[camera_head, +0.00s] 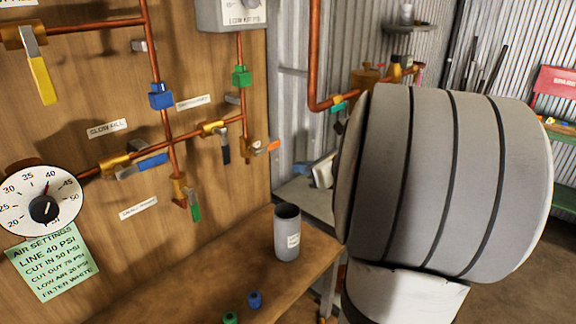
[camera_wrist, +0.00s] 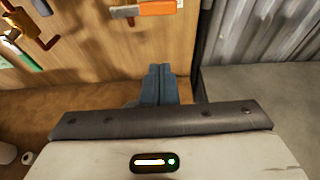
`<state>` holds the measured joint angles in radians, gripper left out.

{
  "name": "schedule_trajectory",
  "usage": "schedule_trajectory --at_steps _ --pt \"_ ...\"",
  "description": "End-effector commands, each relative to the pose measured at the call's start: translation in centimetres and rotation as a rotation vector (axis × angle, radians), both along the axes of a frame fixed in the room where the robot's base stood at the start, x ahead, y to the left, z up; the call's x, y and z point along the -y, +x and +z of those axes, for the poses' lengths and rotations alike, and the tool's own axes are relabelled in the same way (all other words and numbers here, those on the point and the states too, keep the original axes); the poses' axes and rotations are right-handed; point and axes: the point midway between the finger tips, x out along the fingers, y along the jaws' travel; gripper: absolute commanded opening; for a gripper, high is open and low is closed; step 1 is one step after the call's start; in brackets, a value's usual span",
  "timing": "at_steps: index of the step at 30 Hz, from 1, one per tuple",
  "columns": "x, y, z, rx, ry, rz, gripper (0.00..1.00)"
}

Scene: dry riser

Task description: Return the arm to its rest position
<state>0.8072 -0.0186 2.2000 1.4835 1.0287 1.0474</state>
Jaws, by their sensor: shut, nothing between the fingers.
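My gripper (camera_wrist: 158,88) shows in the wrist view as two blue-grey fingers pressed together, with nothing between them. It is in front of the wooden board, below an orange-handled valve (camera_wrist: 150,8). In the head view my large white arm link (camera_head: 450,185) fills the right half. I cannot make out the fingertips in that view.
Copper pipes with valves run across the wooden board (camera_head: 90,75) at left, beside a round gauge (camera_head: 42,205). A grey cup (camera_head: 288,232), a blue cap (camera_head: 254,299) and a green cap (camera_head: 231,318) stand on the wooden bench. A red board (camera_head: 555,92) is far right.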

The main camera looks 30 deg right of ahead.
Motion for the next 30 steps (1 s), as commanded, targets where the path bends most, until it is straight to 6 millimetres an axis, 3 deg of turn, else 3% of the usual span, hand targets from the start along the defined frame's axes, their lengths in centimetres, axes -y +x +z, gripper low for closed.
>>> schedule_trajectory --at_steps 6,13,17,19,21,24,27,30 --pt "0.6 -1.6 0.5 -0.002 -0.001 -0.001 0.00" --pt "0.5 -1.7 0.5 -0.003 -0.002 0.003 0.00" --pt "-4.8 -2.4 -0.9 -0.043 -0.191 0.205 0.00" --pt "-8.7 -3.6 -2.2 -0.064 -0.364 0.390 0.00" --pt "-12.5 -5.5 -3.8 -0.070 -0.566 0.611 0.00" --pt "-16.4 -8.8 -5.7 -0.045 -0.857 0.936 0.00" --pt "-18.7 -12.2 -7.4 0.015 -1.141 1.267 0.00" --pt "-19.6 -15.0 -8.5 0.101 -1.403 1.579 0.00"
